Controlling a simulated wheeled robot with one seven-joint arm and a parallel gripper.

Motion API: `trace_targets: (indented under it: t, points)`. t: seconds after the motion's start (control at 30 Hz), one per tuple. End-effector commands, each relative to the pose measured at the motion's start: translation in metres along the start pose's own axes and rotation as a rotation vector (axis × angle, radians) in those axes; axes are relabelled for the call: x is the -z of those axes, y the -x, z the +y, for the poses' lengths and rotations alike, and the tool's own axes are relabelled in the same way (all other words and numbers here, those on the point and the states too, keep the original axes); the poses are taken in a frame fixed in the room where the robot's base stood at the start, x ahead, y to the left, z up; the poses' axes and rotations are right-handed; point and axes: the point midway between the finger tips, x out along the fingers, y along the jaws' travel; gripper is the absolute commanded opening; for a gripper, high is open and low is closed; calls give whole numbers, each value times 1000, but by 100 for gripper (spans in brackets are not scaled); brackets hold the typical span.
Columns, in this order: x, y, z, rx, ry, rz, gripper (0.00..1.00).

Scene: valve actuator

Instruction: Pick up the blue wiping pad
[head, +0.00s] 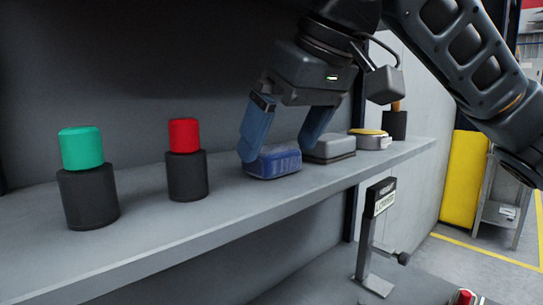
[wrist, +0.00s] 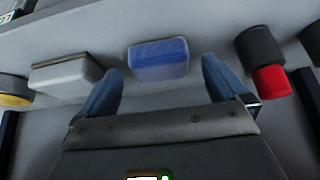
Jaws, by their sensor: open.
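The blue wiping pad (head: 273,162) lies on the grey shelf (head: 190,233), between a red-topped cylinder and a grey block. My gripper (head: 277,150) is open and low over the shelf at the pad, with its blue fingers pointing down. In the head view, one finger is by the pad's left end and the other by its right end. In the wrist view, the pad (wrist: 158,60) shows ahead of and between the two fingertips (wrist: 162,68). I cannot tell whether either finger touches the pad.
A grey block (head: 330,146) sits close to the right finger. Beyond it are a yellow-topped round tin (head: 370,139) and a dark cylinder (head: 395,124). A red-topped cylinder (head: 186,172) and a green-topped cylinder (head: 87,190) stand to the left. A dark wall (head: 130,65) rises behind the shelf.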

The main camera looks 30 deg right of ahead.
Motion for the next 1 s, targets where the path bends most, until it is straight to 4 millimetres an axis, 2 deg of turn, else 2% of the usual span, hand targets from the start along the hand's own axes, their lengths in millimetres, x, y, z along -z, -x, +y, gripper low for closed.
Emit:
trace_targets:
  t: [0.1,0.23,0.47,1.0]
  points:
    - [11,-8,1,-2,-1,-2,100]
    - [10,-17,0,-1,0,-2,100]
    - [9,-18,0,0,0,0,100]
    - [9,-18,0,0,0,0,48]
